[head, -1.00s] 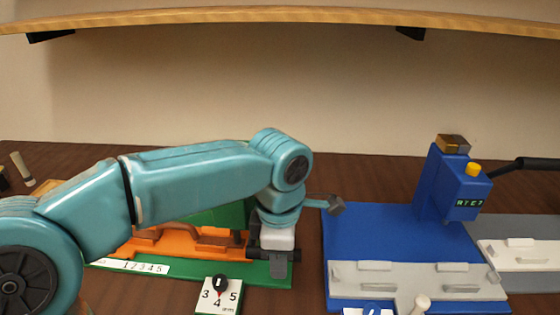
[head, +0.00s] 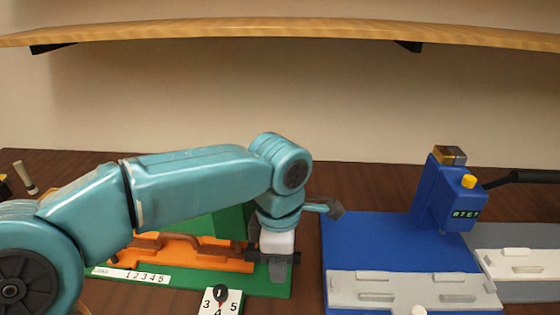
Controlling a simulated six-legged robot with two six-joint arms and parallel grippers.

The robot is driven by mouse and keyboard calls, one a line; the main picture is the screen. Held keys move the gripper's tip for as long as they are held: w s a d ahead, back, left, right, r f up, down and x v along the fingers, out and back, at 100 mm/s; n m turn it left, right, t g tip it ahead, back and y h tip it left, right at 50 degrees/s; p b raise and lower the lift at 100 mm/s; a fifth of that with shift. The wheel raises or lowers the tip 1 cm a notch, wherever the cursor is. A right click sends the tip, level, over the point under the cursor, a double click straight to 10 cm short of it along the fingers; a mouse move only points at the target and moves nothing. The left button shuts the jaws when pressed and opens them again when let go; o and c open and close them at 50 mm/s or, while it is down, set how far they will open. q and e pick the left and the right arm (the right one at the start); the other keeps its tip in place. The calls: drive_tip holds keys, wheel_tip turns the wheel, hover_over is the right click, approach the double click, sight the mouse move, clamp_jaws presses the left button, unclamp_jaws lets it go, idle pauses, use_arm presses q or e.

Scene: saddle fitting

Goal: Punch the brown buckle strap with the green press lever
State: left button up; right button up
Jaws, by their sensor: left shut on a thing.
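The green press (head: 232,222) stands on a green base at left of centre, partly hidden behind my left arm. Its black lever bar (head: 292,258) shows at the press's right end. My left gripper (head: 277,268) points down there and is shut on the lever, whose bar sticks out beside the fingers. The brown strap (head: 148,242) lies in the orange holder (head: 190,258), its left end hidden by my arm. The contact of punch and strap is hidden. My right gripper is not in view.
A number scale (head: 130,275) and a dial card (head: 220,301) sit along the green base's front. A blue press (head: 440,195) with display, yellow button and black lever (head: 520,178) stands at right, with grey-white holders (head: 375,288). A wooden shelf (head: 280,30) spans the back wall.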

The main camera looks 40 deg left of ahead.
use_arm(q)
drive_tip(key=shift+s+r, duration=0.1)
drive_tip(key=shift+r, duration=0.35)
